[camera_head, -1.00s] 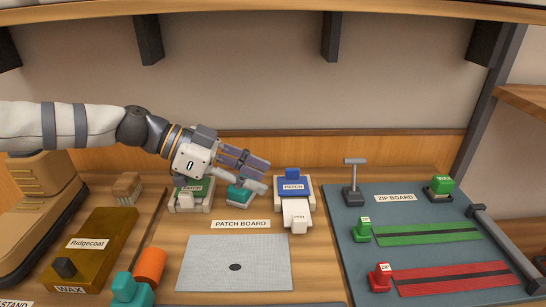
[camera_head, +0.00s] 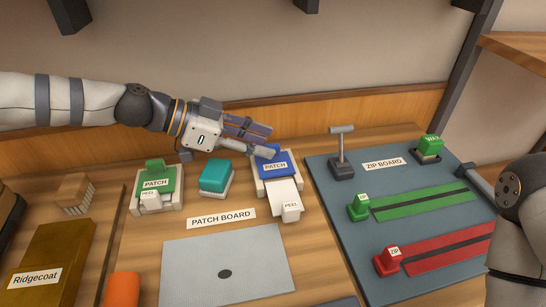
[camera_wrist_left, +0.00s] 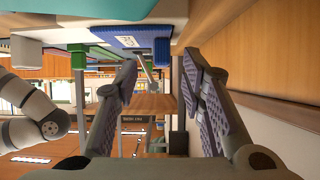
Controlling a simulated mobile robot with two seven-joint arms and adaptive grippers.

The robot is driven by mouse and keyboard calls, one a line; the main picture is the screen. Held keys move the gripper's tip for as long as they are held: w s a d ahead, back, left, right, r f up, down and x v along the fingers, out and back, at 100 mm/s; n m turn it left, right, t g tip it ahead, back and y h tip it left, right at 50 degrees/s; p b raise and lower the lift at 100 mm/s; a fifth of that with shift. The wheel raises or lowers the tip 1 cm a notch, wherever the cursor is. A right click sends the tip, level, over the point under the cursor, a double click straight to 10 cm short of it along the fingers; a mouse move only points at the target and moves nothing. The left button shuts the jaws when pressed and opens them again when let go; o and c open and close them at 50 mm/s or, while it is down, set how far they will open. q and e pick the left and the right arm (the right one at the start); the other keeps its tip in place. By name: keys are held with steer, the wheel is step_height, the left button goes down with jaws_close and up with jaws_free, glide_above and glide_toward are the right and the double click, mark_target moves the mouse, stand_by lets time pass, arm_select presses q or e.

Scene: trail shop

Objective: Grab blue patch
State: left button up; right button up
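The blue patch (camera_head: 274,167) sits on a pale holder with a white peel tab (camera_head: 290,210) hanging in front, at the right of the patch board. My left gripper (camera_head: 271,142) is just behind and above it, and its fingers cover part of the patch's raised blue knob. In the left wrist view the blue patch (camera_wrist_left: 125,40) is at the top, its knob between the fingertips in the picture. The left gripper (camera_wrist_left: 160,64) is open and empty there; whether it touches the patch I cannot tell. My right arm shows at the right edge, its gripper out of frame.
A green patch (camera_head: 157,181) and a teal block (camera_head: 215,176) stand left of the blue patch. A grey sheet (camera_head: 200,265) lies in front. The zip board (camera_head: 350,200), with a T-handled tool (camera_head: 342,150), is to the right. A wooden wall is close behind.

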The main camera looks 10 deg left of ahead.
arm_select(q)
steer(key=shift+x, duration=0.95)
steer(key=shift+a, duration=0.1)
jaws_close()
